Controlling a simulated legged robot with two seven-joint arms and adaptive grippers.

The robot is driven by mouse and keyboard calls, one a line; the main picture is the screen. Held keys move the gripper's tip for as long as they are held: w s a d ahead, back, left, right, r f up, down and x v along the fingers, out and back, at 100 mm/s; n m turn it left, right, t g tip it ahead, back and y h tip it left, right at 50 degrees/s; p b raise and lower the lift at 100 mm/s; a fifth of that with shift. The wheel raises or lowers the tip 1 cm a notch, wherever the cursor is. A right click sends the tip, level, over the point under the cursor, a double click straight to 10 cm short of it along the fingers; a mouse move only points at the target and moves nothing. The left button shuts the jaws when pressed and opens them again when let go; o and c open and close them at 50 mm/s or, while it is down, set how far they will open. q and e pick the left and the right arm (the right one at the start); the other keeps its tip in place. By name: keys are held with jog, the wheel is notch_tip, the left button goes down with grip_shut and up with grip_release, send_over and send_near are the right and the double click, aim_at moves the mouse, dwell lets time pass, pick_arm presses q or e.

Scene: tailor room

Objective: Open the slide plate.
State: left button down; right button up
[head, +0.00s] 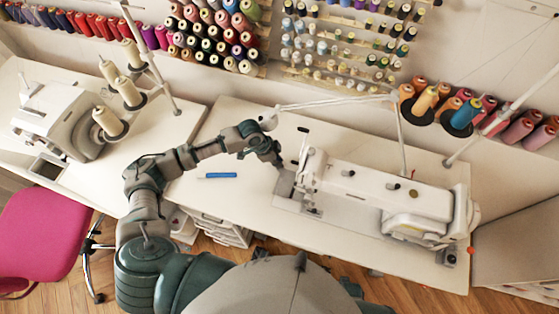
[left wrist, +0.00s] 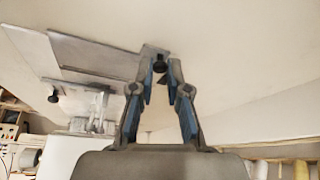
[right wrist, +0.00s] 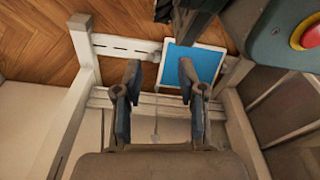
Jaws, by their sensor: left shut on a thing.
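The white sewing machine (head: 375,190) stands on the right half of the white table. The grey metal slide plate (head: 285,184) is at the left end of its bed. In the left wrist view the slide plate (left wrist: 95,55) has a narrow tab at its end with a small black knob (left wrist: 160,67). My left gripper (head: 277,162) reaches down at the plate's left end. In its wrist view the left gripper (left wrist: 163,68) has its fingertips closed around the knob. My right gripper (right wrist: 160,75) is open and empty; it is out of the head view.
A blue tool (head: 220,176) lies on the table left of the plate, with bare tabletop around it. A second machine (head: 62,120) stands at the left, beside a pink chair (head: 40,235). Below my right gripper are a white frame (right wrist: 85,55) and a blue panel (right wrist: 190,68).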

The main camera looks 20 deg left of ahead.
pick_arm(q)
jog(key=a+p, duration=0.1)
jog(key=a, duration=0.2)
jog(key=shift+a+r+p, duration=0.1)
jog(key=shift+a+p, duration=0.25)
jog(key=shift+a, duration=0.35)
jog(key=shift+a+f, duration=0.2)
jog(key=shift+a, duration=0.2)
pick_arm(e)
jog(key=s+f, duration=0.2)
jog(key=s, duration=0.1)
jog(key=s+d+f, duration=0.1)
jog(key=shift+s+f, duration=0.15)
jog(key=shift+s, duration=0.15)
pick_arm(q)
jog(key=c, duration=1.2)
grip_release()
jog(key=shift+d, duration=0.1)
jog(key=shift+o, duration=0.2)
jog(key=shift+w+d, duration=0.1)
pick_arm(e)
jog(key=shift+d, duration=0.1)
pick_arm(q)
jog(key=shift+r, duration=0.1)
jog(key=v, duration=1.1)
jog(key=shift+r, duration=0.35)
